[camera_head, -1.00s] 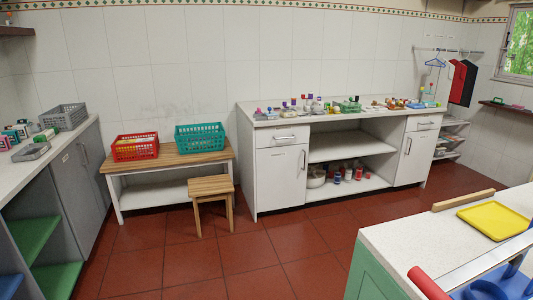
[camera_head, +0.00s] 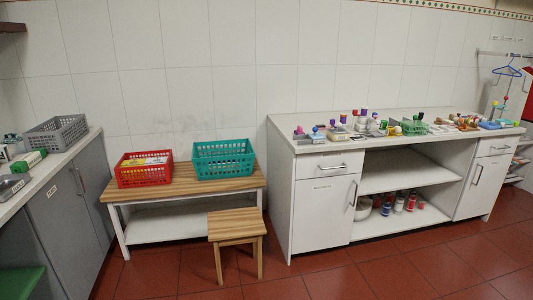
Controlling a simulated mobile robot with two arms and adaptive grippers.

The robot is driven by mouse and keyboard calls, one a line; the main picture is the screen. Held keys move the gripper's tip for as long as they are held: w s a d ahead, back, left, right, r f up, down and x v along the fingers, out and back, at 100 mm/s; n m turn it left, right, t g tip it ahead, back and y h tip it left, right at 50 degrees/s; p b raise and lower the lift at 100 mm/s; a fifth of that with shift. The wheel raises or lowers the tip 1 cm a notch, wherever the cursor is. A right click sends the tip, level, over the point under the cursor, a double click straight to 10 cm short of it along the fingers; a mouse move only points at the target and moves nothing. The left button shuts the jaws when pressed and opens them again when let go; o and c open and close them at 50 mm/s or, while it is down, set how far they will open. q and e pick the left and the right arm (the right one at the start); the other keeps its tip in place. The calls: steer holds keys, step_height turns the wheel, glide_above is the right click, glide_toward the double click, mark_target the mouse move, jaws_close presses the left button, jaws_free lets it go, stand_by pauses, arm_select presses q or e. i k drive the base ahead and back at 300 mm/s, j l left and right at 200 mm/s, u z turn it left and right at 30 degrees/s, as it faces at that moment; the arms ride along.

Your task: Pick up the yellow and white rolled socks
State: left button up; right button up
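I cannot make out any yellow and white rolled socks for certain. The red basket (camera_head: 145,176) on the wooden bench has something yellow and white (camera_head: 148,161) inside it, too small to identify. The teal basket (camera_head: 223,168) stands to its right on the same bench; its contents are hidden by its wall. Neither of my grippers shows in the head view.
The wooden bench (camera_head: 190,196) stands against the tiled wall with a small wooden stool (camera_head: 237,232) in front of it. A white cabinet (camera_head: 325,205) with many small items on top is to the right. A grey counter (camera_head: 70,210) with a grey basket (camera_head: 56,133) is at left. Red floor is open in front.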

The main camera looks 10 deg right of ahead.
mark_target(467, 120)
steer(key=i+z, duration=0.35)
steer(key=i, duration=0.2)
steer(key=i+z, duration=0.35)
steer(key=i, duration=0.2)
steer(key=i+j+z, duration=0.35)
steer(key=i, duration=0.15)
steer(key=i+l+z, duration=0.2)
steer(key=i+z, duration=0.2)
steer(key=i+l+z, duration=0.1)
steer(key=i+z, duration=0.65)
steer(key=i+l+u, duration=0.35)
steer(key=i+l, duration=0.3)
steer(key=i+l+u, duration=0.35)
steer(key=i+l, duration=0.35)
steer(key=l, duration=0.15)
steer(key=i+l+z, duration=0.35)
steer(key=i, duration=0.3)
steer(key=i+l+z, duration=0.35)
steer(key=i, duration=0.3)
steer(key=i+j+z, duration=0.1)
steer(key=i+z, duration=0.25)
steer(key=i, duration=0.3)
steer(key=i+l+u, duration=0.1)
steer(key=i+u, duration=0.2)
steer(key=i, duration=0.2)
steer(key=i+l+u, duration=0.3)
steer(key=i, duration=0.2)
steer(key=i+l+u, duration=0.35)
steer(key=i, duration=0.15)
